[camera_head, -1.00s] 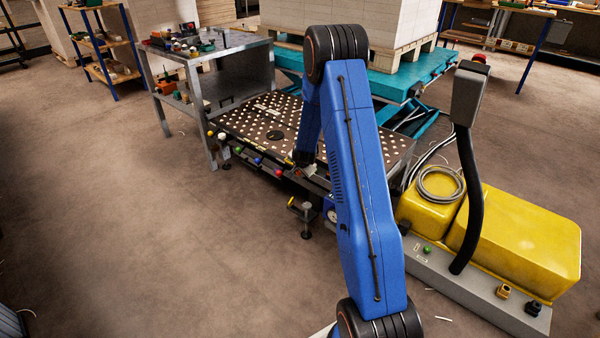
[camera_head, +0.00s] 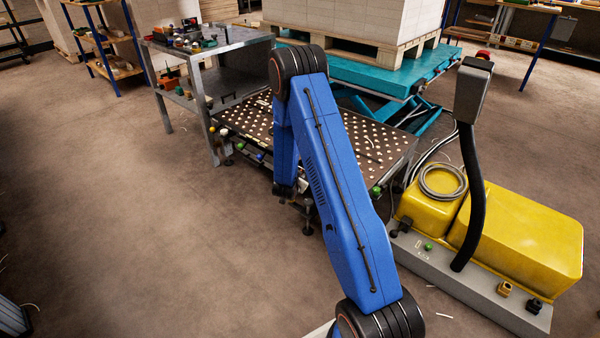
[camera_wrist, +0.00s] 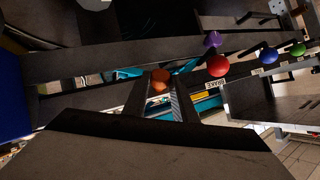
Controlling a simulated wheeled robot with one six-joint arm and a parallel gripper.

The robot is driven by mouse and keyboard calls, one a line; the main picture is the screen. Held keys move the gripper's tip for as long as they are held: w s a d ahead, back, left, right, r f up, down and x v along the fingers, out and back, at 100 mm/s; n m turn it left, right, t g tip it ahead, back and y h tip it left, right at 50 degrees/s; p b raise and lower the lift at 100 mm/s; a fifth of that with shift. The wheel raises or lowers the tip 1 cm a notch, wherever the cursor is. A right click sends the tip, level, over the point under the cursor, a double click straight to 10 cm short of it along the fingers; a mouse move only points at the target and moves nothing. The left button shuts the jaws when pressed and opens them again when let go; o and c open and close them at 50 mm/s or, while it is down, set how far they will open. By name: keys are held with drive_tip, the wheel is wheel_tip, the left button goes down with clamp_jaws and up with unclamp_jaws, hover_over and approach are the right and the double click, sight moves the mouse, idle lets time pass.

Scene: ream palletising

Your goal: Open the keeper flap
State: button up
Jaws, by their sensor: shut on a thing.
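In the wrist view, the two fingers of my gripper (camera_wrist: 160,98) are closed about an orange-brown round knob (camera_wrist: 160,80). The knob sits at the fingertips, by a dark metal bar. I cannot tell which part is the keeper flap, or whether the knob belongs to it. In the head view, my blue arm reaches down to the front edge of the ball-studded table (camera_head: 256,128). There my arm hides the gripper's tips and the knob.
A steel bench (camera_head: 212,52) stands left, a teal lift table (camera_head: 395,72) behind, and a yellow machine (camera_head: 520,232) right. The floor at front left is clear.

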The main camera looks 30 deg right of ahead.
drive_tip(key=shift+s+a+f+n+t+h, duration=0.1)
drive_tip(key=shift+f+n+t+h, duration=0.6)
drive_tip(key=shift+f+t+h, duration=0.55)
drive_tip(key=shift+f+n+t+h, duration=0.75)
drive_tip(key=shift+t+h, duration=0.3)
drive_tip(key=shift+h, duration=0.5)
drive_tip(key=shift+f, duration=0.1)
drive_tip(key=o, duration=0.8)
drive_tip(key=shift+c, duration=0.2)
drive_tip(key=v, duration=1.7)
drive_tip(key=shift+s+a+f, duration=0.1)
drive_tip(key=shift+a, duration=0.05)
